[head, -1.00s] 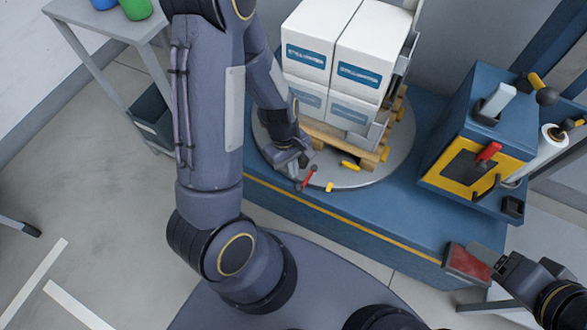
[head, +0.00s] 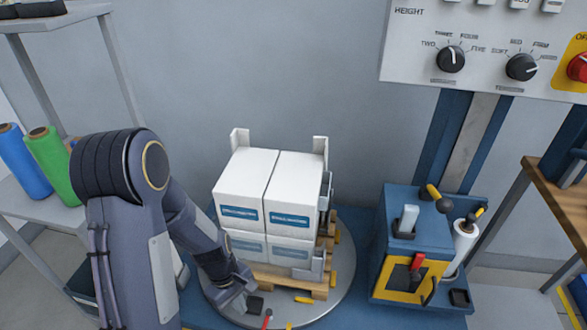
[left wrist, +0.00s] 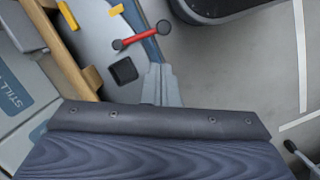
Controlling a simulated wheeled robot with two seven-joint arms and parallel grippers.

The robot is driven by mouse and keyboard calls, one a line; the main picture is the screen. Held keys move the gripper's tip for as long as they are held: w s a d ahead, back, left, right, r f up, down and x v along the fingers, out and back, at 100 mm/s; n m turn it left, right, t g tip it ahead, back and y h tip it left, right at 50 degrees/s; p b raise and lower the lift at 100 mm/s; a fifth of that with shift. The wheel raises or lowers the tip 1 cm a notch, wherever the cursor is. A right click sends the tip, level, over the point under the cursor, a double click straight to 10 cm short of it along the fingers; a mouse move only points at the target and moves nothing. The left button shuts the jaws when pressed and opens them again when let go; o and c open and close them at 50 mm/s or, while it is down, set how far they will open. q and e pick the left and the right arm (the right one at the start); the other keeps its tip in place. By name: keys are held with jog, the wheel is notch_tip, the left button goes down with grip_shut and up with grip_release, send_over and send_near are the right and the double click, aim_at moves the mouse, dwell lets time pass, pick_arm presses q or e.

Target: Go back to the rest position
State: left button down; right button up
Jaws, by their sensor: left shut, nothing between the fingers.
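My left gripper (head: 238,304) is low at the front left of the round turntable (head: 340,308). Its fingers are together and empty; in the left wrist view the narrow closed fingers (left wrist: 161,85) point away from the camera. Beside them are a black square pad (left wrist: 123,71) and a red-handled lever (left wrist: 140,39). White cartons (head: 268,190) with blue labels are stacked on a wooden pallet (head: 290,282) on the turntable, just right of the gripper. The gripper appears apart from the cartons. My right gripper is out of view.
A blue machine housing (head: 412,255) with levers stands right of the turntable. A control panel (head: 480,45) with knobs hangs above at the upper right. A shelf (head: 70,215) with blue and green rolls is at the left, close to my left arm. A wooden-topped bench (head: 560,200) stands at the right.

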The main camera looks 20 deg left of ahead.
pick_arm(q)
jog(key=s+d+r+m+t+p, duration=0.1)
jog(key=r+p, duration=0.4)
jog(key=r, duration=0.7)
jog(key=s+d+r+m+t+p, duration=0.1)
jog(key=s+r+m+t+p, duration=0.2)
jog(key=r, duration=1)
jog(key=s+d+r+m+t+h+p, duration=0.1)
jog(key=s+r+m+p, duration=0.5)
jog(key=r, duration=0.7)
jog(key=shift+s+r+m+t+p, duration=0.3)
jog(key=shift+m+t+p, duration=0.15)
jog(key=shift+m+t, duration=0.35)
